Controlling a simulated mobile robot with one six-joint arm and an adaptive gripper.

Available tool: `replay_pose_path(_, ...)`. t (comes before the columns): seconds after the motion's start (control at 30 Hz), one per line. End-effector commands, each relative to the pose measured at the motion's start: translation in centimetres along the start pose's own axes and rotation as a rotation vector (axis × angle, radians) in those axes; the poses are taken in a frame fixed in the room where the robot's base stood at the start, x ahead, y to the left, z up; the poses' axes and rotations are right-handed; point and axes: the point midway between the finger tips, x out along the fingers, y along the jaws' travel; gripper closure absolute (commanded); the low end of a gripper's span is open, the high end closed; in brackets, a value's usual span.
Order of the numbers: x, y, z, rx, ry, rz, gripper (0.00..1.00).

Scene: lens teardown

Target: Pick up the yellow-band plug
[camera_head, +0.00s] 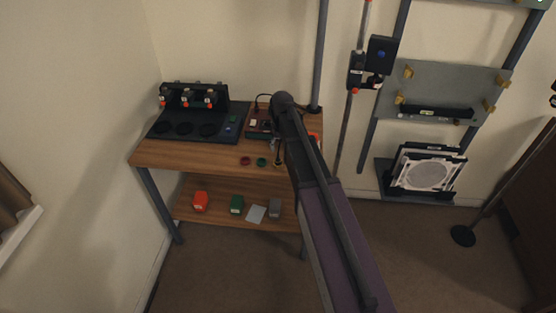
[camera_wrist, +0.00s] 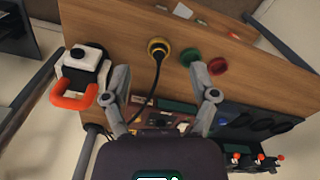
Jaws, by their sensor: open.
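The yellow-band plug (camera_wrist: 158,46) sits on the wooden table top in the wrist view, with a yellow ring around a dark centre. A black cable (camera_wrist: 157,75) runs from it down between my fingers. My gripper (camera_wrist: 160,82) is open, one finger on each side of the cable, and nothing is gripped. The plug lies a little beyond the fingertips, roughly centred between them; the exact gap cannot be told. In the head view my arm covers much of this part of the table.
A green round piece (camera_wrist: 190,54) and a red one (camera_wrist: 217,66) stand beside the plug. A white-and-black device with an orange handle (camera_wrist: 75,101) is at the left. A dark station (camera_head: 208,124) fills the table's back left. Boxes, including an orange one (camera_head: 200,201), stand on the lower shelf.

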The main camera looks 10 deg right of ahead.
Motion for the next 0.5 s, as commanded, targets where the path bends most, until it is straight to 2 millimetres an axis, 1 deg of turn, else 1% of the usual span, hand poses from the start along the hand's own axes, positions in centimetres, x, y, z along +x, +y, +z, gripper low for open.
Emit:
replay_pose_path(0.03,-0.5,0.1,-2.5,-0.004,0.0,0.0,0.24)
replay_pose_path(0.1,-0.7,0.2,-4.2,-0.01,0.0,0.0,0.24)
replay_pose_path(0.2,-0.9,0.3,-5.8,-0.014,0.0,0.0,0.24)
replay_pose_path(0.33,-1.0,0.4,-6.6,-0.017,0.0,0.0,0.24)
replay_pose_path(0.5,-1.0,0.5,-6.6,-0.017,0.0,0.0,0.24)
